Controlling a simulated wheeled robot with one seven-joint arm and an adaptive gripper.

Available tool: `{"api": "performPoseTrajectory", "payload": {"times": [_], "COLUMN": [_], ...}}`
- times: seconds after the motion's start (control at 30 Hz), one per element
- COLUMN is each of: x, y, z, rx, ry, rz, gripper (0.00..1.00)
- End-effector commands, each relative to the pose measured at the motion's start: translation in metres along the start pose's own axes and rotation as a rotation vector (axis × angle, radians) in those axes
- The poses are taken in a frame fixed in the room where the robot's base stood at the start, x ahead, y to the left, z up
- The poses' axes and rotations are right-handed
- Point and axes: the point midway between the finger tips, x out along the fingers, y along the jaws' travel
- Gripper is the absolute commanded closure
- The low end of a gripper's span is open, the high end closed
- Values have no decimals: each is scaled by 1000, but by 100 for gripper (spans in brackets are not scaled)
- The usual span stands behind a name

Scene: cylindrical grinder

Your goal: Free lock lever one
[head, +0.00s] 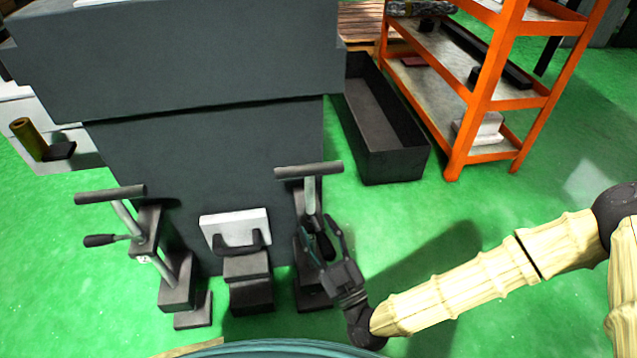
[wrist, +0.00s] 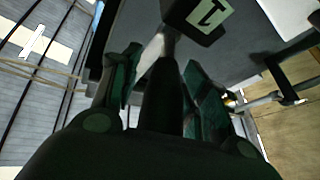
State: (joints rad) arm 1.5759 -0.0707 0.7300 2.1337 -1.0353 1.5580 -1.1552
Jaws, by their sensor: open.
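Lock lever one is on the right-hand clamp stand (head: 304,228) at the front of the dark grey machine; my gripper hides most of it in the head view. In the wrist view, a dark block (wrist: 200,15) carries a white label with a "1". From it a lever with a dark grip (wrist: 162,95) runs down between my fingers. My gripper (head: 322,245) is open at the right stand. Its two green-dark fingers (wrist: 163,85) stand either side of the grip; contact cannot be told.
A second clamp stand (head: 150,235) with a T-bar and black-tipped lever is at the left. A dark block with a handle (head: 247,270) sits between the stands. A long dark bin (head: 385,125) and an orange shelf (head: 480,95) are behind. Green floor at right is free.

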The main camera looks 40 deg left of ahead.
Motion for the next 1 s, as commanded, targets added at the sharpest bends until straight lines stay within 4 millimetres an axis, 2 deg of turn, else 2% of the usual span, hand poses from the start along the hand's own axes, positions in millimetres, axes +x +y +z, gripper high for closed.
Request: {"api": "performPoseTrajectory", "payload": {"times": [0.23,0.7,0.9,1.0], "x": [-12,-93,-114,-118], "y": [0,0,0,0], "z": [1,0,0,0], "rx": [1,2,0,0], "ry": [-2,-1,-1,0], "rz": [-1,0,-1,0], "gripper": [55,55,55,55]}}
